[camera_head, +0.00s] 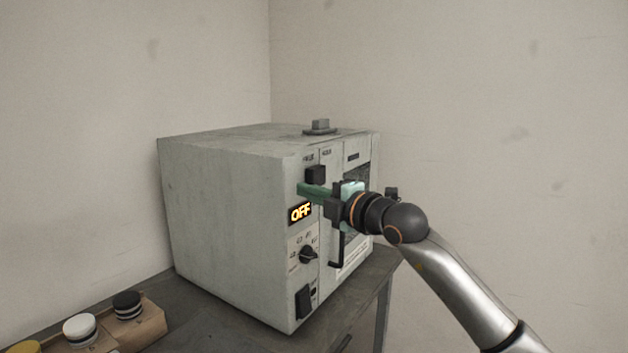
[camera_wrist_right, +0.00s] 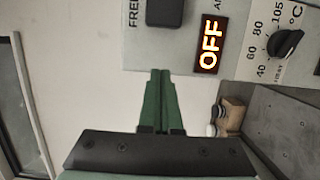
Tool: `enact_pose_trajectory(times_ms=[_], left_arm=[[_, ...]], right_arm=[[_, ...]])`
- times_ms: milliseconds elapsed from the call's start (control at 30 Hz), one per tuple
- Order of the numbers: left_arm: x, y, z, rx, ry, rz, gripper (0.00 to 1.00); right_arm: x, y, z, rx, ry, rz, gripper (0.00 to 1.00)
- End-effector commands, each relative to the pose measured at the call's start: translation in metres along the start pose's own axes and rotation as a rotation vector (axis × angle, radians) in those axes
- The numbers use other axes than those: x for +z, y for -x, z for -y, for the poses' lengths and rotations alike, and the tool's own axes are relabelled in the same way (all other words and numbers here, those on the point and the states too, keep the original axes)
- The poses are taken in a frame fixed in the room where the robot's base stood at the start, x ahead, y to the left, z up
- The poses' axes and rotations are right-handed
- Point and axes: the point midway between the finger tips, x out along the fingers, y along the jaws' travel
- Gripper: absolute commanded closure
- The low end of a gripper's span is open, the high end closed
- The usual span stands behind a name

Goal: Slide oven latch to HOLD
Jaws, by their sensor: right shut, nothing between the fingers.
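The oven (camera_head: 225,210) is a pale grey box on a dark bench, its front facing right. Its latch is a dark block (camera_head: 316,174) high on the front panel. In the wrist view the latch (camera_wrist_right: 165,12) sits beside the word FREE (camera_wrist_right: 133,12). The label to its right in the head view is too small to read surely. The display (camera_head: 300,212) reads OFF. My right gripper (camera_head: 301,188) has green fingers, shut and empty, just below the latch in the head view. The wrist view shows the fingertips (camera_wrist_right: 160,72) apart from the latch. My left gripper is out of view.
A black dial (camera_head: 308,254) and a dark switch (camera_head: 303,302) sit lower on the panel. The door handle (camera_head: 337,250) is partly behind my gripper. A wooden holder (camera_head: 140,325) with several capped pieces stands at the bench's front left. A small grey block (camera_head: 320,125) sits on top.

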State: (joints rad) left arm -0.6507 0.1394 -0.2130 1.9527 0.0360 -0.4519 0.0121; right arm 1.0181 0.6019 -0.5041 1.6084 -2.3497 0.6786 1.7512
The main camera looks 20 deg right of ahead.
Motion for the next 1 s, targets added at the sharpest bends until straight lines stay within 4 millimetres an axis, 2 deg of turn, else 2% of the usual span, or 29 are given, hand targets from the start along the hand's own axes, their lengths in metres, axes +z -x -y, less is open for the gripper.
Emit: enact_pose_trajectory(times_ms=[100,233,433,1000], left_arm=[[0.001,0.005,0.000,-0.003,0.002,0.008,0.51],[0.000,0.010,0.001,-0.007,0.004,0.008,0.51],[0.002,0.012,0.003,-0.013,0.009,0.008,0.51],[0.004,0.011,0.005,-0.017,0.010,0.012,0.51]], right_arm=[[0.000,-0.020,-0.002,-0.001,-0.001,0.000,1.00],[0.024,-0.023,-0.002,-0.001,0.001,0.006,1.00],[0.036,-0.027,0.000,-0.002,0.000,0.001,1.00],[0.039,-0.028,0.000,0.000,-0.001,0.000,1.00]])
